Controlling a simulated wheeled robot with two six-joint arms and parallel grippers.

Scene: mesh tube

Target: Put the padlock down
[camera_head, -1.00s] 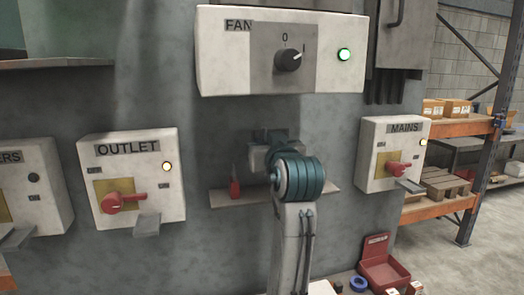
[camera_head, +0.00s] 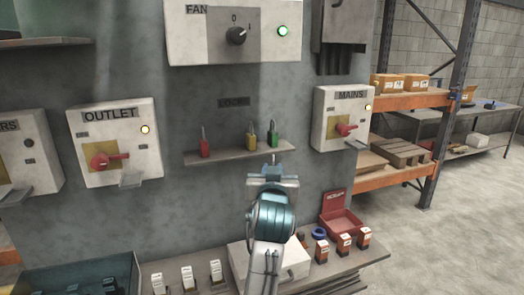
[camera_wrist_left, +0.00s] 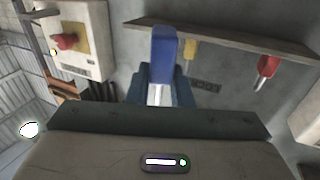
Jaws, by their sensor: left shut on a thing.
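My left gripper (camera_head: 272,162) is in front of the wall, just below the padlock shelf in the head view. In the left wrist view, its dark fingers (camera_wrist_left: 160,92) are shut on the silver shackle of a blue padlock (camera_wrist_left: 163,45). The blue padlock is hidden behind the gripper in the head view. The shelf (camera_head: 222,155) holds a red padlock (camera_head: 204,146), a yellow padlock (camera_head: 251,140) and a green padlock (camera_head: 273,138). The red (camera_wrist_left: 267,68) and yellow (camera_wrist_left: 190,48) padlocks also show in the left wrist view. My right gripper is not in view.
The FAN box (camera_head: 235,35) is above, the OUTLET box (camera_head: 113,148) left and the MAINS box (camera_head: 342,120) right. A lower bench (camera_head: 345,268) holds a red bin (camera_head: 341,215), a blue ring (camera_head: 319,234) and small boxes. Open floor (camera_head: 450,240) lies at the right.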

